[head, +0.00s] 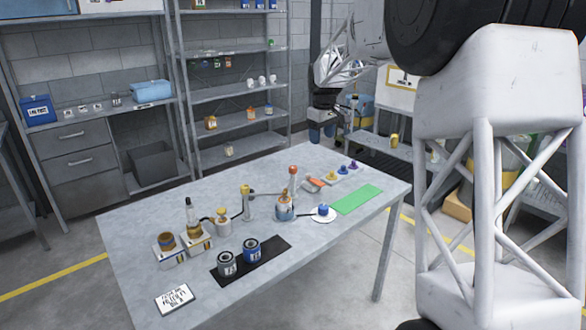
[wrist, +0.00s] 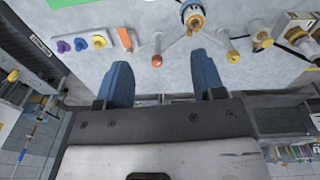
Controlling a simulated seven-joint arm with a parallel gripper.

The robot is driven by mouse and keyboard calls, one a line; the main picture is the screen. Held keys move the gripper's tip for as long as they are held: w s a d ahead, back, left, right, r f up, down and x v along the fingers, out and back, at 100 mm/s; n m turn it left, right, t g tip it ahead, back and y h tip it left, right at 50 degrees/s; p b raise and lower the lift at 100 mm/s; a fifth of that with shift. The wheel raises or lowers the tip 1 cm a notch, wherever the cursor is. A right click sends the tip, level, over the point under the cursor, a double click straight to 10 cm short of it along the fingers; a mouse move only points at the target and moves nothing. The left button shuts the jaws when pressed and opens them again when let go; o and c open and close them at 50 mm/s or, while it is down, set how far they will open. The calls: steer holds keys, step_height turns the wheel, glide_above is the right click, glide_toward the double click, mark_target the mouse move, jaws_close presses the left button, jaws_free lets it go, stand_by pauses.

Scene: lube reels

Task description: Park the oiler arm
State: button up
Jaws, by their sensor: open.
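My gripper (head: 322,134) hangs at the far side of the table, above and apart from the table things. In the wrist view its two blue fingers (wrist: 164,82) are wide apart with nothing between them. A grey post with a red ball (head: 292,170) and one with a yellow top (head: 246,189) stand near a silver-and-orange oiler (head: 285,206). A thin grey bar (head: 265,195) runs between the posts; I cannot tell which part is the oiler arm. In the wrist view the red ball (wrist: 157,61) and an orange-yellow ball (wrist: 233,57) lie beyond the fingertips, with the oiler (wrist: 193,16) between them.
Two cans (head: 252,250) stand on a black mat (head: 275,246). Capped bottles and boxes (head: 195,242) stand at the left. A green mat (head: 357,199), a blue knob on a white disc (head: 323,212) and coloured knobs (head: 343,169) lie at the right.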

steer(key=w+a+f+n, duration=0.2)
steer(key=w+a+f, duration=0.3)
steer(key=w, duration=0.3)
steer(key=n, duration=0.2)
glide_above(293, 167)
steer(key=shift+g, duration=0.4)
steer(key=f, duration=0.8)
steer(key=shift+w+f, duration=0.1)
steer(key=shift+w, duration=0.15)
steer(key=shift+f, duration=0.1)
steer(key=shift+f, duration=3.85)
steer(key=shift+c, duration=0.4)
jaws_close()
